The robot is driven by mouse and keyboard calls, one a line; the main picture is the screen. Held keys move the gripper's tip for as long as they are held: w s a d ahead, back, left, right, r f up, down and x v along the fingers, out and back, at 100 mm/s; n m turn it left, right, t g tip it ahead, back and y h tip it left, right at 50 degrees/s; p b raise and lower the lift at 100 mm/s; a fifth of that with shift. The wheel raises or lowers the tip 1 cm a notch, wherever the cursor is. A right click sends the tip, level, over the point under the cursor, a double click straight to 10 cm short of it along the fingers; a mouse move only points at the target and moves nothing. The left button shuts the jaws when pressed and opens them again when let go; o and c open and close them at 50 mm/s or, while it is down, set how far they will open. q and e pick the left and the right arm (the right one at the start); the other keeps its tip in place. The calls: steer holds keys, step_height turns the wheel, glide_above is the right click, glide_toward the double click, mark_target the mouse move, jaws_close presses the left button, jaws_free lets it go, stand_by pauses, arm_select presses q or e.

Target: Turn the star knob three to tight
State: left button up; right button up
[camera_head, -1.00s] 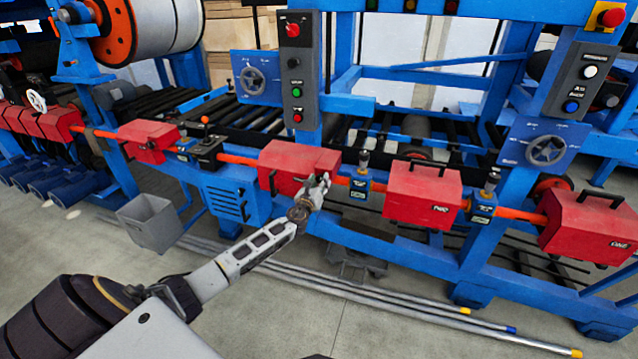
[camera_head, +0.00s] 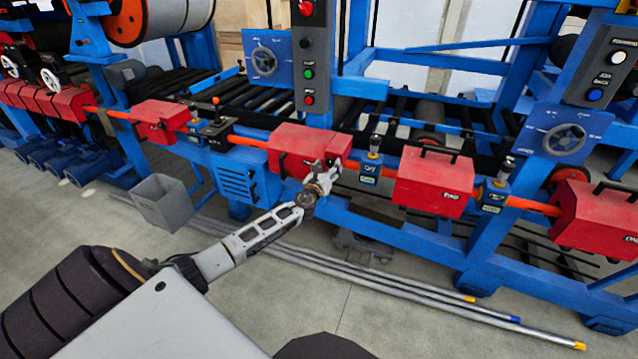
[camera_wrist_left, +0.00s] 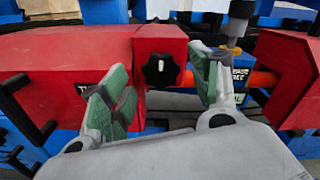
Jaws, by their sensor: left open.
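The star knob (camera_wrist_left: 161,70) is a black lobed knob on the end face of a red box (camera_wrist_left: 70,62) in the left wrist view. The box's label is mostly hidden behind a finger; only its first letter shows. My left gripper (camera_wrist_left: 158,92) is open, its green-padded fingers apart to either side of the knob with a gap, not closed on it. In the head view the left gripper (camera_head: 322,180) is in front of the right part of the middle red box (camera_head: 296,146), and the knob is hidden there. My right gripper is not in view.
A red box marked two (camera_head: 432,180) and another red box (camera_head: 600,215) stand to the right along the orange bar. A blue sensor block (camera_head: 370,170) sits close right of the gripper. A grey bin (camera_head: 165,203) and long pipes (camera_head: 400,290) are on the floor.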

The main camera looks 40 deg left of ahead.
arm_select(q)
steer(key=v, duration=1.1)
stand_by(0.6)
steer(key=shift+d, duration=0.15)
steer(key=shift+f, duration=0.1)
